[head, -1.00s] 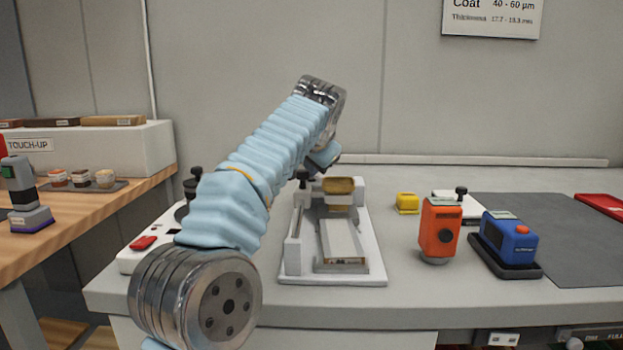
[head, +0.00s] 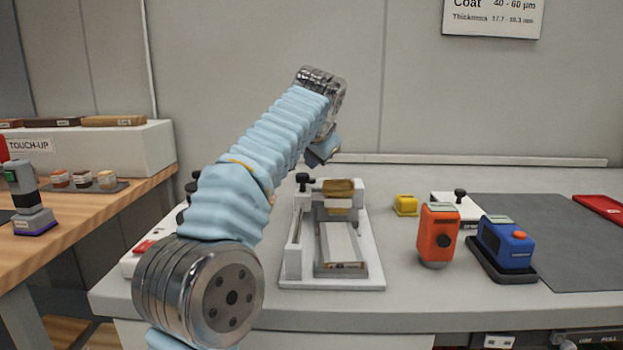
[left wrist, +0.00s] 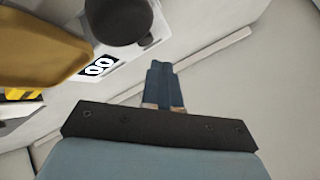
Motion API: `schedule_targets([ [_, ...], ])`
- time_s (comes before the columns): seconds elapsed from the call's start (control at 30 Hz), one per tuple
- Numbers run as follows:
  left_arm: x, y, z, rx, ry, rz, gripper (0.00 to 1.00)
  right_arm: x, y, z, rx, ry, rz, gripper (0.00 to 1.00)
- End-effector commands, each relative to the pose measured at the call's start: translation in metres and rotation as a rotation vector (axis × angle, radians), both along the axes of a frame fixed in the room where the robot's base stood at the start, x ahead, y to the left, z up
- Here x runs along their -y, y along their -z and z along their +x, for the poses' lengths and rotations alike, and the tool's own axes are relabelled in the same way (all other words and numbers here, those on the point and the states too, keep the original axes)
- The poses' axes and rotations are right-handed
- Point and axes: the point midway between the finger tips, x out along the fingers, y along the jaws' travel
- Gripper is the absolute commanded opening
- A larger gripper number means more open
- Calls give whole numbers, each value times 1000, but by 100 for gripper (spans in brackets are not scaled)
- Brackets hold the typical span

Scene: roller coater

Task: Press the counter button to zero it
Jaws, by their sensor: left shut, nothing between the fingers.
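The white roller coater (head: 375,268) stands on the grey bench, with a gold-brown roller, a black knob and a panel lying in its bed. In the left wrist view a small black counter display (left wrist: 98,67) with white digits, apparently 00, sits on the white body beside a black round knob (left wrist: 120,20). I cannot make out a separate counter button. My left gripper (head: 322,152) is above and behind the coater's back left, partly hidden by my arm. In the left wrist view its blue fingers (left wrist: 160,72) are shut and empty, apart from the display. My right gripper is not in view.
An orange device (head: 438,235), a blue device (head: 507,243) on a black base and a yellow block (head: 406,205) stand right of the coater. A white unit with a red part (head: 143,246) is at left, partly behind my arm. The wall is close behind.

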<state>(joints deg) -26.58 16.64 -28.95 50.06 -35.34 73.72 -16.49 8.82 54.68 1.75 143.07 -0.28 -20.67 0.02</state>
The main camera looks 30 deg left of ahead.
Motion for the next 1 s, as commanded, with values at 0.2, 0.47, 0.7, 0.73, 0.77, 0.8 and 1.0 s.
schedule_targets([
  [0.2, -1, -23, 1, 2, -5, 2, 0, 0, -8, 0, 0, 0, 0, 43],
  [0.47, 0, -41, 0, 1, -1, 0, 0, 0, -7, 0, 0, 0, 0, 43],
  [0.7, 0, -42, 0, -2, 1, 0, 0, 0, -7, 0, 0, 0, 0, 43],
  [0.73, 0, -42, 0, -1, 1, 0, 0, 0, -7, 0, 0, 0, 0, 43],
  [0.77, 0, -42, 0, -1, 1, 0, 0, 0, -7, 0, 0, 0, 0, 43],
  [0.8, 0, -42, 0, -1, 1, 0, 0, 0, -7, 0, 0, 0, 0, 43],
  [1.0, 0, -43, 0, 0, 1, -1, 0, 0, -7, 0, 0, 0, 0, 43],
])
